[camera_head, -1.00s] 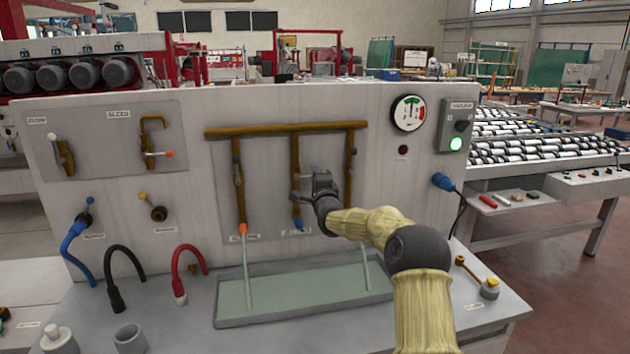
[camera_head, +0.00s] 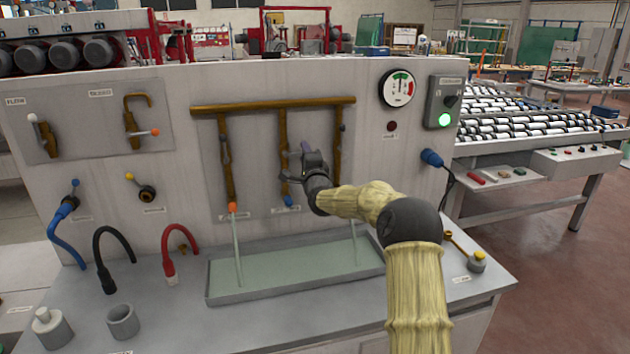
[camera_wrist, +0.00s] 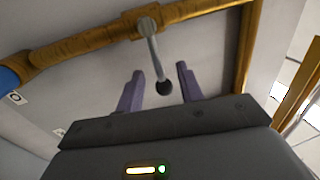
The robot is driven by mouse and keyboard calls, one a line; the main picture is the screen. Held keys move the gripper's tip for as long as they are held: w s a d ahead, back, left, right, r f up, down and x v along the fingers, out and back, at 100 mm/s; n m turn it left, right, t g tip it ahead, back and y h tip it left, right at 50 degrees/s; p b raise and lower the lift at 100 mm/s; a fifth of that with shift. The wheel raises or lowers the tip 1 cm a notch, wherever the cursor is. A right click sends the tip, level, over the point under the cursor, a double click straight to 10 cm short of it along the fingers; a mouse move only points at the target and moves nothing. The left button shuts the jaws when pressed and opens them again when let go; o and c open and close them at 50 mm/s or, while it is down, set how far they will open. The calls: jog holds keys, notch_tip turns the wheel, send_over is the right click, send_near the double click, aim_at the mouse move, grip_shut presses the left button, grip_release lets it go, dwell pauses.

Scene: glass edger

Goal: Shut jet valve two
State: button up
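The middle brass pipe (camera_head: 283,135) of three on the panel ends in a blue nozzle (camera_head: 289,201), which also shows in the wrist view (camera_wrist: 9,78). No water shows below it. Its valve has a grey lever (camera_wrist: 151,50) with a dark ball tip (camera_wrist: 163,88), set across the pipe in the wrist view. My gripper (camera_head: 293,168) is at this valve. Its two purple fingers (camera_wrist: 159,85) are apart, with the ball tip between them; I cannot see contact. In the head view the gripper hides most of the lever.
Water runs from the left orange nozzle (camera_head: 232,207) and below the right pipe (camera_head: 346,150) into a shallow tray (camera_head: 300,283). My arm hides the right nozzle. A gauge (camera_head: 397,88) and a control box with a lit green button (camera_head: 445,119) are at the right.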

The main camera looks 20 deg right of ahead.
jog(key=s+f+b, duration=0.3)
jog(key=s, duration=1.3)
jog(key=shift+b, duration=0.4)
jog(key=shift+s+f, duration=0.1)
jog(key=shift+f, duration=0.05)
